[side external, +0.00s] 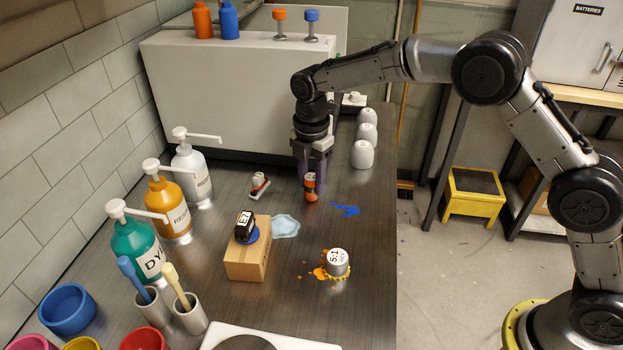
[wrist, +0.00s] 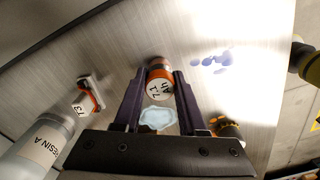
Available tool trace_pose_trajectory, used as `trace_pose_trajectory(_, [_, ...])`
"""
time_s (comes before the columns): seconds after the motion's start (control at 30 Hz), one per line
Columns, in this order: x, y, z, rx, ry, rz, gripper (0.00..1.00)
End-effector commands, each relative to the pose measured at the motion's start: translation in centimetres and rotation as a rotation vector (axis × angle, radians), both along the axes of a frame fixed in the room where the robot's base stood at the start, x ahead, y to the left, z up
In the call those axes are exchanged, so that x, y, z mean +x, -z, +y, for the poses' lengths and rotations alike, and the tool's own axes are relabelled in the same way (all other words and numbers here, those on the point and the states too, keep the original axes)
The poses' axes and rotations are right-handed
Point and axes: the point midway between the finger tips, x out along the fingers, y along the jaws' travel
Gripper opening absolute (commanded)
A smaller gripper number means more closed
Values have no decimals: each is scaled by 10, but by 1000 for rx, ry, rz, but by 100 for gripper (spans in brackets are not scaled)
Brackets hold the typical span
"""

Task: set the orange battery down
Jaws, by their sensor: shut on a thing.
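The orange battery (side external: 310,187) is a small orange and dark cylinder, upright between the fingers of my gripper (side external: 311,179). It is low over the dark bench top; I cannot tell whether its base touches. In the wrist view the battery (wrist: 159,84) shows its white labelled top between the two dark fingers of my gripper (wrist: 160,78), which are shut on it.
A blue splash (side external: 345,210) lies right of the battery and a pale puddle (side external: 286,227) in front. A cardboard box (side external: 247,262) carries a dark labelled item. A silver labelled cylinder (side external: 337,263) sits by an orange splash. Pump bottles (side external: 166,208) stand left, white rounded pieces (side external: 362,153) behind right.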

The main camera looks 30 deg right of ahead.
Motion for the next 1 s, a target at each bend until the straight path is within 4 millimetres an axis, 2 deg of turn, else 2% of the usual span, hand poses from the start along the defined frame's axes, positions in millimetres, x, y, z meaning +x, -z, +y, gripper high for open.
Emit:
trace_pose_trajectory(0.33, [0,3,0,1,0,-2,0])
trace_pose_trajectory(0.37, [0,3,0,1,0,-2,46])
trace_pose_trajectory(0.5, [0,3,0,0,0,-1,70])
trace_pose_trajectory(0.83, [0,0,0,1,0,-2,70])
trace_pose_trajectory(1.0, [1,-18,0,2,0,-6,70])
